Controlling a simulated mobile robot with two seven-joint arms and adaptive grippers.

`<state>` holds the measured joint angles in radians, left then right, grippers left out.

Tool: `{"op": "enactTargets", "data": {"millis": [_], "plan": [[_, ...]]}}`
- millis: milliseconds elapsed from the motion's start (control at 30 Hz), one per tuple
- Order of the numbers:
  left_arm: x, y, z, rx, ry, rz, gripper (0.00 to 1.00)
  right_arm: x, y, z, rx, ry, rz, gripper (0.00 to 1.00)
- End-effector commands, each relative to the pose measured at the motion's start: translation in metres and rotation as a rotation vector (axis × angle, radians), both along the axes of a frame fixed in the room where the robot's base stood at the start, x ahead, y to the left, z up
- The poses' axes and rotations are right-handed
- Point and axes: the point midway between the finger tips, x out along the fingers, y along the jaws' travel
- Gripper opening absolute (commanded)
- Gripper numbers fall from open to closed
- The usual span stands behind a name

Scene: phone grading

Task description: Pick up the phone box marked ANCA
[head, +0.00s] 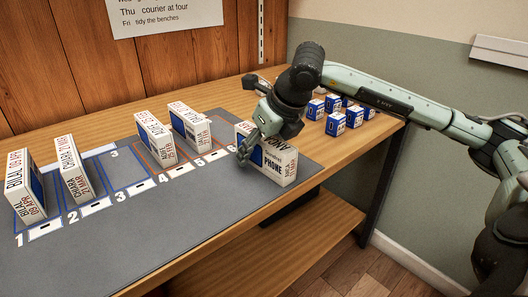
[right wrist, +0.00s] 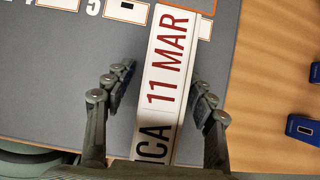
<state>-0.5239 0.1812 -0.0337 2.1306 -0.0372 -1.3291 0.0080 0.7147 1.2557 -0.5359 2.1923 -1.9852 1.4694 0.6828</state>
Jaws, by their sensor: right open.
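The phone box marked ANCA (head: 277,168) stands at the right end of the grey mat, a white box with a blue panel and the word PHONE on its side. In the right wrist view its narrow white face (right wrist: 163,75) shows "CA" and a red "11 MAR". My right gripper (head: 250,148) is at this box, pointing down and hiding part of it. Its fingers (right wrist: 161,92) are open, one on each side of the box, with a visible gap on both sides. My left gripper is not in view.
The grey mat (head: 150,235) has numbered slots. White boxes marked BILAL (head: 24,190) and CHARA (head: 72,170) stand left; two more (head: 155,138) (head: 190,127) stand in the middle. The table's front edge is close.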

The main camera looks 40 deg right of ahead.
Motion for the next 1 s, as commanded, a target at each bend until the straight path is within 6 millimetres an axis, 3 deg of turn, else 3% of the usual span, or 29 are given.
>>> {"op": "enactTargets", "data": {"millis": [700, 1000], "plan": [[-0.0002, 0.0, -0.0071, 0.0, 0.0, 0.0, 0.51, 0.0, 0.0001, -0.0036, 0.0, 0.0, 0.0, 0.56], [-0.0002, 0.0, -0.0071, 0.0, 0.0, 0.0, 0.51, -0.0001, 0.0001, -0.0037, 0.0, 0.0, 0.0, 0.21]]}}
